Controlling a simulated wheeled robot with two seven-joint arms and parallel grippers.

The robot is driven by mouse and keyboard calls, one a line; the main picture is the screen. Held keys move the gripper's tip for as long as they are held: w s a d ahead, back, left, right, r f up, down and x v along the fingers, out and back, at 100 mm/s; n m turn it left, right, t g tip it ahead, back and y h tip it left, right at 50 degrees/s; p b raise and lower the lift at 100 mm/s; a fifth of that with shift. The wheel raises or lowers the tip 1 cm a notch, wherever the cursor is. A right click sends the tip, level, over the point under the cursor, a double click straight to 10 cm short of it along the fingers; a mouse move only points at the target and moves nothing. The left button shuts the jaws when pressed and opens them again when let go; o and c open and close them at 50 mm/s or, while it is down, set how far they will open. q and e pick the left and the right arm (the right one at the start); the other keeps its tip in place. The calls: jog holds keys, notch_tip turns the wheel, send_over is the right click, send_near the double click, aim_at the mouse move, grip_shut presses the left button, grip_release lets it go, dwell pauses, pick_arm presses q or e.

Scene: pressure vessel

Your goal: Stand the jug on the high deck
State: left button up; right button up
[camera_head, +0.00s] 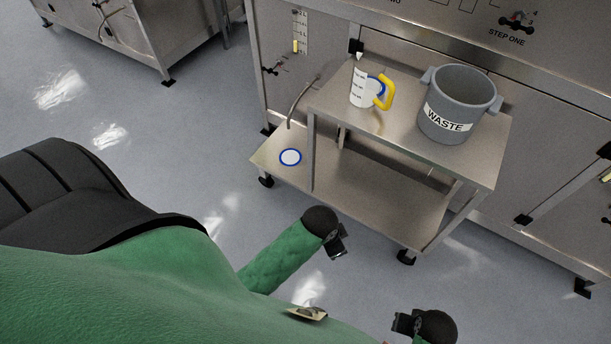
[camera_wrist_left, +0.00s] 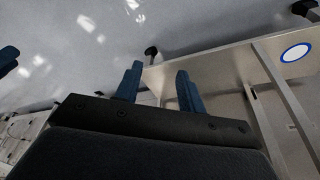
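The white jug (camera_head: 361,88) with printed marks and a yellow handle (camera_head: 386,94) stands upright on the high deck (camera_head: 405,142) of a steel cart. A blue-rimmed disc (camera_head: 376,81) shows partly behind the jug and handle; I cannot tell whether the base touches it. My left gripper (camera_head: 340,242) is in front of the cart, well apart from the jug. In the left wrist view its blue fingers (camera_wrist_left: 160,88) are apart with nothing between them. My right gripper (camera_head: 402,323) is at the bottom of the head view, far from the jug; its fingers are unclear.
A grey WASTE bucket (camera_head: 456,105) stands right of the jug on the same deck. The cart's low deck (camera_head: 370,195) is empty apart from a white disc with a blue rim (camera_head: 290,157), also in the left wrist view (camera_wrist_left: 295,52). Steel cabinets stand behind the cart.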

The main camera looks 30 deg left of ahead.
pick_arm(q)
jog(key=s+a+f+n, duration=0.2)
jog(key=s, duration=0.3)
jog(key=s+a+f+n+g+y, duration=0.1)
jog(key=s+a+f+n, duration=0.1)
jog(key=s, duration=0.3)
jog(key=shift+f+n, duration=0.15)
jog(key=shift+n, duration=0.65)
jog(key=shift+s+a, duration=0.1)
